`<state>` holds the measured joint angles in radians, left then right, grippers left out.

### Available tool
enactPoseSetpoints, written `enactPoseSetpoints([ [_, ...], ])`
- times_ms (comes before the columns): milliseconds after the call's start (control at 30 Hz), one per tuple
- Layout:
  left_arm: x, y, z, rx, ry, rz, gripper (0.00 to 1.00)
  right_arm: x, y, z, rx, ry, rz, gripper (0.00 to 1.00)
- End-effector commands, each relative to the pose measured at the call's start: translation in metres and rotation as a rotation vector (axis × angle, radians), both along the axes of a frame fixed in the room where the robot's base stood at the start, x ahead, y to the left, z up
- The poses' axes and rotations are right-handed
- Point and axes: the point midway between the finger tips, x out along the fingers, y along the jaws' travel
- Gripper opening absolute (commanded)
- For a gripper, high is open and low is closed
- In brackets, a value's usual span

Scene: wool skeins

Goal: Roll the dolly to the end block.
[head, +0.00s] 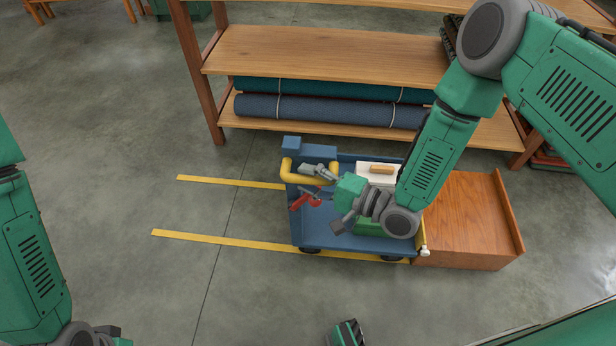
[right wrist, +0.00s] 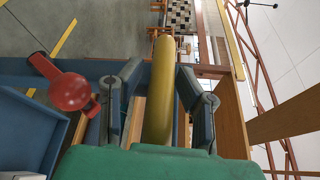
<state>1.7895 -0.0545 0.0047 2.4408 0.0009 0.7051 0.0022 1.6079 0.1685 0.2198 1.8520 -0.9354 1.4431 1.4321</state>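The blue dolly (head: 318,236) stands on the floor in front of the shelf, with its right end at or very near the brown wooden end block (head: 465,215). Its yellow handle (head: 287,173) rises at the left end. My right gripper (head: 311,179) is at this handle. In the right wrist view the yellow handle (right wrist: 160,90) runs between the two fingers, with gaps visible beside it, so the fingers look open around it. A red lever (head: 304,201) with a round knob (right wrist: 70,91) sits beside the gripper.
Two yellow floor strips (head: 205,238) run left from the dolly. A wooden shelf (head: 320,55) with rolled cloth (head: 330,110) stands behind. A white box (head: 366,175) and a green box (head: 368,229) ride on the dolly. The floor to the left is clear.

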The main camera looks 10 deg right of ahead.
Motion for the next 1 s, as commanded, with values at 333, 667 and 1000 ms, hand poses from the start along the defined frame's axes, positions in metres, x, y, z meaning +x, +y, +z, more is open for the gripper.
enactPoseSetpoints([
  [333, -0.0002, 0.0000, 0.0020, 0.000, 0.000, 0.000, 0.39, -0.0022, -0.0073, -0.0008, -0.002, 0.004, -0.004, 0.00],
  [667, -0.0001, 0.0000, 0.0020, 0.000, 0.000, 0.000, 0.39, -0.0043, -0.0092, -0.0022, -0.002, 0.005, 0.001, 0.34],
  [1000, -0.0007, 0.0000, 0.0024, 0.000, -0.002, 0.000, 0.39, -0.0041, -0.0094, -0.0008, -0.001, 0.002, 0.000, 0.39],
])
